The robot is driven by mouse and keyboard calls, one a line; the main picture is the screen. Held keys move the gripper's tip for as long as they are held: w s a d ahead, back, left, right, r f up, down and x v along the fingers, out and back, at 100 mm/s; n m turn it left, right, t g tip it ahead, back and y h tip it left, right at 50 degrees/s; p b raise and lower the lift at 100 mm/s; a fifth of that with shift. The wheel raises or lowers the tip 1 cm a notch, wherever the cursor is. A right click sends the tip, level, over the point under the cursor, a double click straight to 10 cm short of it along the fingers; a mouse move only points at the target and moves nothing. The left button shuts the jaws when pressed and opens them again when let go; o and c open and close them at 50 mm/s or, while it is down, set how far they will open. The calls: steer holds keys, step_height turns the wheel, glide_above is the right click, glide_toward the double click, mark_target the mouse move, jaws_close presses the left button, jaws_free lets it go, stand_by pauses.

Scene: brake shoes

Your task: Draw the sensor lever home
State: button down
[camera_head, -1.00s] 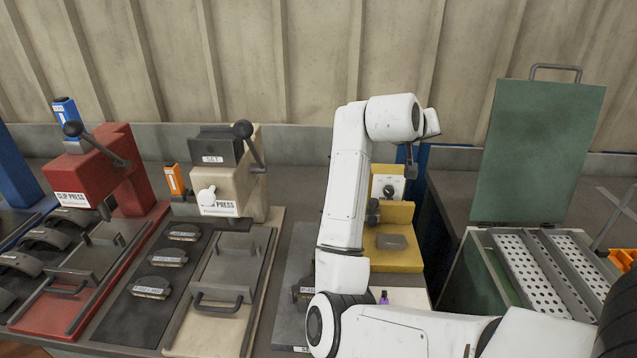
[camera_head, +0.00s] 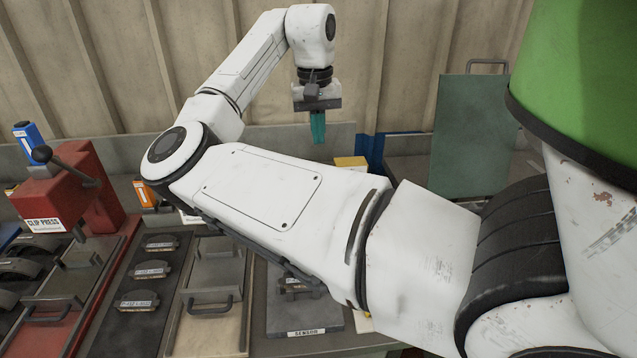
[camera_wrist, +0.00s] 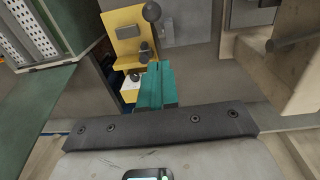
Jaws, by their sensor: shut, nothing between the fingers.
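My gripper (camera_head: 317,127) is raised high above the bench, pointing down, in the head view. Its teal fingers are together and empty; they also show in the wrist view (camera_wrist: 156,85). The yellow unit (camera_head: 352,162) is almost wholly hidden behind my arm in the head view. In the wrist view the yellow unit (camera_wrist: 122,35) stands beyond the fingertips, apart from them. A grey ball knob (camera_wrist: 152,11), apparently the sensor lever's, shows at its upper edge; how far the lever is drawn is unclear. A plate labelled SENSOR (camera_head: 306,333) lies partly under my arm in the head view.
The red clip press (camera_head: 70,192) stands at left. Dark pads (camera_head: 150,270) lie in a row beside a pale fixture with a handle (camera_head: 211,305). A green upright panel (camera_head: 478,135) stands at right. My arm covers the middle of the bench.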

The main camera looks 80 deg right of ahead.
steer(key=shift+s+a+f+p, duration=0.3)
steer(key=shift+f+p, duration=0.2)
steer(key=shift+f, duration=1.6)
steer(key=shift+s+a+f+p, duration=0.3)
steer(key=shift+f+p, duration=0.15)
steer(key=shift+f, duration=1.6)
steer(key=shift+s+a+f+p, duration=0.3)
steer(key=shift+f+p, duration=0.2)
steer(key=shift+f, duration=1.6)
